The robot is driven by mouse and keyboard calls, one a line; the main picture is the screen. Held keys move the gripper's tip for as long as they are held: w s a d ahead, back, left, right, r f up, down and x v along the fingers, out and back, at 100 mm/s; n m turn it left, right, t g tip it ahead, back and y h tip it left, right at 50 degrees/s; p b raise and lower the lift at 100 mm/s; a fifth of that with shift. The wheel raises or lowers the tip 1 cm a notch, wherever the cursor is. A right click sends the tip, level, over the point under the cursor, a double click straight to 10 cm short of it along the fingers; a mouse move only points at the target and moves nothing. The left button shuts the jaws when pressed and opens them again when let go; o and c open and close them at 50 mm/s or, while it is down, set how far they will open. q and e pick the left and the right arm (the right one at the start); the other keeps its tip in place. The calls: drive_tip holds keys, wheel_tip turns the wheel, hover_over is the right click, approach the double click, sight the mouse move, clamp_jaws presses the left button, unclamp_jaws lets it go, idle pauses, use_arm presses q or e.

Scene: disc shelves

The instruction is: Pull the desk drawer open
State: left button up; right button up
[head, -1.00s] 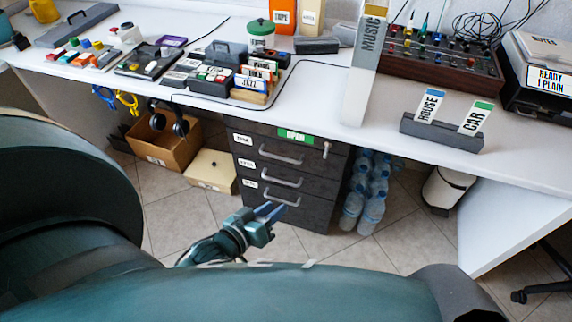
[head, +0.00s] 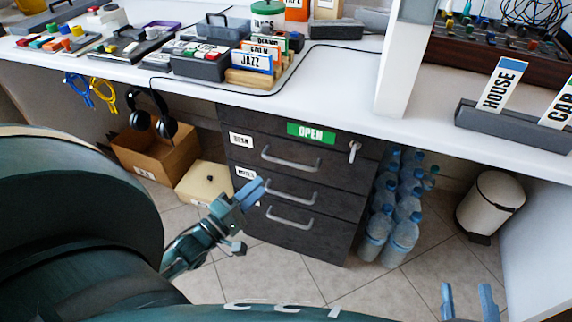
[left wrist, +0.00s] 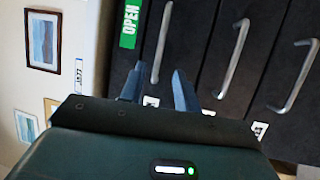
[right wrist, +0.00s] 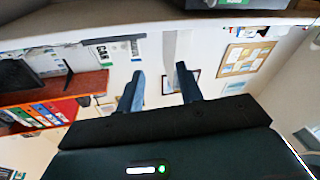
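The dark drawer unit (head: 235,190) stands under the white desk, with three closed drawers. The top drawer has a green OPEN label (head: 311,133), a silver bar handle (head: 290,162) and a key (head: 354,150) at its right. My left gripper (head: 252,192) is open and empty, in front of the unit's left side, below the top handle in the picture. In the left wrist view the top handle (left wrist: 161,42) lines up between its fingers (left wrist: 155,72); whether it reaches the handle is unclear. My right gripper (head: 467,300) is open and empty at lower right; its fingers show in its wrist view (right wrist: 160,72).
Water bottles (head: 400,225) stand right of the drawers, with a white bin (head: 490,205) farther right. A cardboard box (head: 155,155), a cream box (head: 205,183) and hanging headphones (head: 152,118) are at the left. Floor before the drawers is clear.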

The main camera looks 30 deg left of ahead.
sight(286, 161)
use_arm(q)
drive_tip(key=b+x, duration=0.2)
drive_tip(key=x, duration=0.8)
drive_tip(key=shift+w+d, duration=0.1)
drive_tip(key=shift+w, duration=0.3)
drive_tip(key=shift+c, duration=0.4)
clamp_jaws()
